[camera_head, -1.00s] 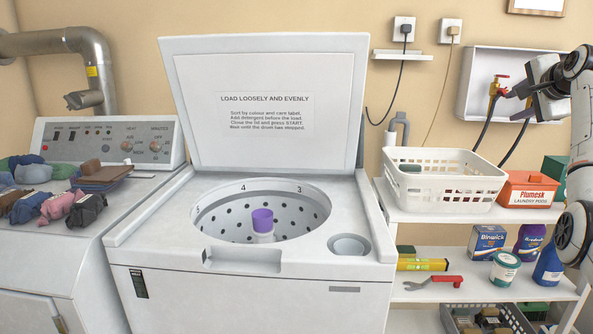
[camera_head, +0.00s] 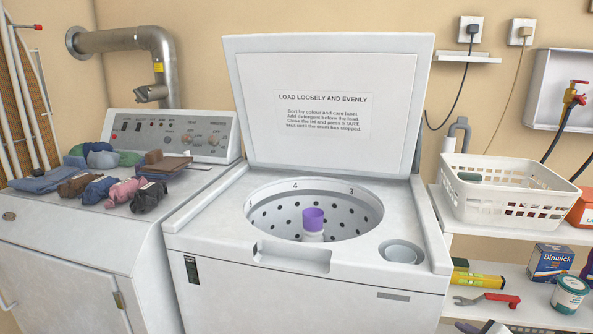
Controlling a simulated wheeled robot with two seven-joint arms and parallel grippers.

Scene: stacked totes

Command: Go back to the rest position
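Neither of my grippers shows in the head view now. A top-loading washing machine (camera_head: 345,282) stands in the middle with its lid (camera_head: 325,105) raised and leaning back. Its round drum (camera_head: 270,215) is open, and the agitator with a purple cap (camera_head: 313,218) stands in its centre. No laundry shows in the visible part of the drum; its bottom is hidden by the front rim.
A dryer (camera_head: 60,250) stands left, with several folded and rolled clothes (camera_head: 100,188) on top. Right, shelves hold a white basket (camera_head: 510,212), an orange box (camera_head: 583,208), a Binwick box (camera_head: 550,262), a tub (camera_head: 570,294), a yellow level (camera_head: 478,280) and a red-handled wrench (camera_head: 490,299).

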